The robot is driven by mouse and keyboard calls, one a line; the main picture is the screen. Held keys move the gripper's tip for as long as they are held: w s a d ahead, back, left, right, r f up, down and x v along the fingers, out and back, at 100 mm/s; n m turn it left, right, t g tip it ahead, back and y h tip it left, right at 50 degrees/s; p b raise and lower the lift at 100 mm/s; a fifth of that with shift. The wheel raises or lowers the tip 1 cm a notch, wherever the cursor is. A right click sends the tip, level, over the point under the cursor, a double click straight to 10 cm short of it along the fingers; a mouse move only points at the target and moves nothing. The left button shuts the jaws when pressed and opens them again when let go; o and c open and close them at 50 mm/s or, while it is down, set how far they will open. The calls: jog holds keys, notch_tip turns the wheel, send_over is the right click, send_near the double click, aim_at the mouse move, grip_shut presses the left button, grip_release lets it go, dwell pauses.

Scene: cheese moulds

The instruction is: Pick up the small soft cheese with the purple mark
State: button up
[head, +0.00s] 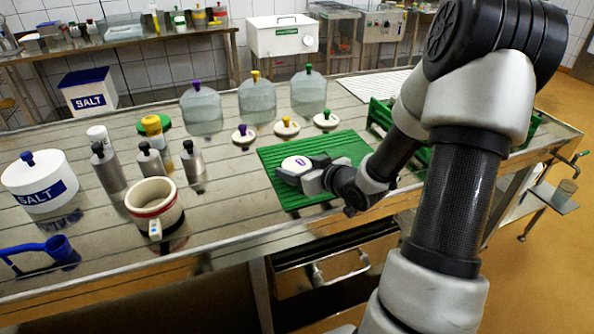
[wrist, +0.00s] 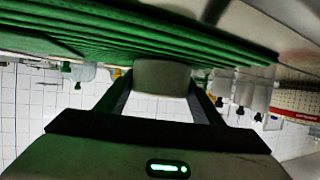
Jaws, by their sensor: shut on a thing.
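The small soft cheese with the purple mark (head: 296,162) is a white round disc at the green ribbed mat (head: 340,146). My gripper (head: 299,176) reaches in from the right, low over the mat, and is shut on this cheese. In the wrist view, which is upside down, the pale cheese (wrist: 161,77) sits between the two dark fingers, close against the green mat (wrist: 60,35). I cannot tell whether it still touches the mat. The far part of its side is hidden.
Behind the mat stand three white lidded pieces with purple, yellow (head: 286,126) and green knobs, and clear domes (head: 257,100). A green rack (head: 380,114) is at the right. Steel bottles (head: 107,166), a white pot (head: 154,205) and a salt tub (head: 40,182) stand left.

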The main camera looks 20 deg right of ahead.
aim_at(296, 164)
jog(key=shift+r, duration=0.15)
notch_tip(296, 164, up, 10)
jog(key=p, duration=0.3)
jog(key=shift+p, duration=0.35)
jog(key=shift+a, duration=0.1)
